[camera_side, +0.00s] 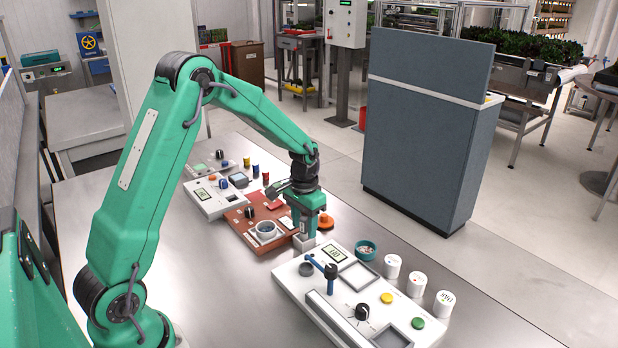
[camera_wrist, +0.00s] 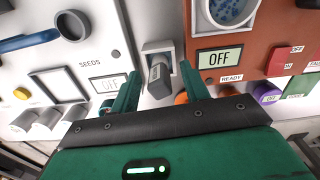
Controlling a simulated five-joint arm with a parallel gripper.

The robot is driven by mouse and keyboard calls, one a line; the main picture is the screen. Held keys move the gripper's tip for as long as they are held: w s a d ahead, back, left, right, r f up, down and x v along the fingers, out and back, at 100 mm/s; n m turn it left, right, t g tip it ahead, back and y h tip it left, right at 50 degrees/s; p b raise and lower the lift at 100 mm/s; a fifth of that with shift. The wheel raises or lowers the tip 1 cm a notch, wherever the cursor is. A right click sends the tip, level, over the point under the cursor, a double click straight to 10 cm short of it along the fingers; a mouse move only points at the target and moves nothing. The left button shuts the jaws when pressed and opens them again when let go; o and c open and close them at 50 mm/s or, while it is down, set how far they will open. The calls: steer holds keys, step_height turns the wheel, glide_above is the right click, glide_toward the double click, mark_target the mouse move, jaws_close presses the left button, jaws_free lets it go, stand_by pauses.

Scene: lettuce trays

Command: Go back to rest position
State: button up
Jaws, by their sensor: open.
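My gripper (camera_side: 303,238) points down between the red-brown panel (camera_side: 250,238) and the front white panel (camera_side: 290,280). In the wrist view my gripper (camera_wrist: 158,75) has its two green fingers spread apart. The block looks clear of both fingers, though contact is hard to judge. In the side view the gripper hides most of this spot.
The front white panel carries a blue lever (camera_side: 322,264), a black knob (camera_side: 362,311) and buttons. A round bowl (camera_side: 266,231) sits on the red-brown panel. The bench's near left part is clear.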

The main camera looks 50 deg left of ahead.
steer(key=shift+r, duration=3.35)
steer(key=shift+r, duration=0.15)
step_height(320, 180, up, 9)
steer(key=shift+r, duration=0.1)
steer(key=s+d+r+t, duration=0.3)
steer(key=s+d+r, duration=0.35)
steer(key=s, duration=0.45)
steer(key=s+d+f+t, duration=0.1)
steer(key=s+d, duration=0.1)
steer(key=s, duration=0.4)
steer(key=s+d+f+m+t, duration=0.1)
steer(key=s+d, duration=0.1)
steer(key=s, duration=0.3)
steer(key=shift+s+d+f+t, duration=0.25)
steer(key=shift+s+f+t, duration=0.05)
steer(key=shift+s+f, duration=0.1)
